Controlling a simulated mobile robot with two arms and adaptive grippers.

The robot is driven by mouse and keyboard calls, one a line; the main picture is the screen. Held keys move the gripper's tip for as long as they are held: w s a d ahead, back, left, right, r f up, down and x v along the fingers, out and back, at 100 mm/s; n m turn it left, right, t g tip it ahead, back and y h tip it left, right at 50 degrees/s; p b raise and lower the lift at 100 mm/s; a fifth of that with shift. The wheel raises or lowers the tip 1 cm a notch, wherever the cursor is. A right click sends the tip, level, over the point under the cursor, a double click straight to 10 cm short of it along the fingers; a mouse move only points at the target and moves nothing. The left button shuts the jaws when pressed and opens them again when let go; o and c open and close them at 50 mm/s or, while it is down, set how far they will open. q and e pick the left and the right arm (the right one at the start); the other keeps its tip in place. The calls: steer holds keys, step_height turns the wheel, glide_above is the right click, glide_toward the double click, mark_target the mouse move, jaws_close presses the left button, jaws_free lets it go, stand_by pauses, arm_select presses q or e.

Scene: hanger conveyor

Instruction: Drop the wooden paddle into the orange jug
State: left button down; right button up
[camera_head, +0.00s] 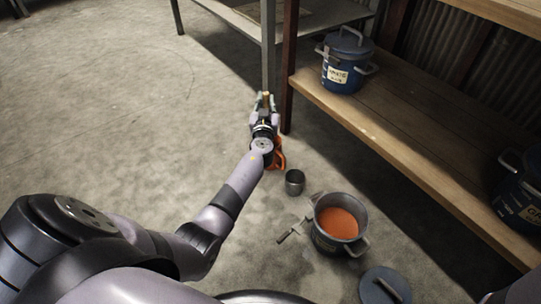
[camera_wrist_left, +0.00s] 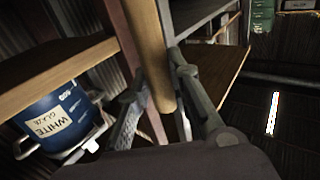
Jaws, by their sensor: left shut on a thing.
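The wooden paddle (camera_wrist_left: 150,50) is a light brown round shaft between the two fingers of my left gripper (camera_wrist_left: 160,98) in the left wrist view. The fingers are shut on it. In the head view my left gripper (camera_head: 264,103) is at the far end of my outstretched arm, near the rack's post. The orange jug (camera_head: 279,157) stands on the floor just below the gripper and is mostly hidden by my arm. The paddle's lower end is hidden, so I cannot tell whether it is inside the jug. My right gripper is not in view.
A metal cup (camera_head: 295,182) and a pot of orange liquid (camera_head: 338,222) stand right of the jug. A blue lid (camera_head: 384,287) lies nearer. A wooden shelf (camera_head: 420,140) holds a blue labelled pot (camera_head: 343,66). The floor at left is clear.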

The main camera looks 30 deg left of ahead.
arm_select(q)
steer(key=c, duration=1.4)
jaws_free()
steer(key=shift+r, duration=5)
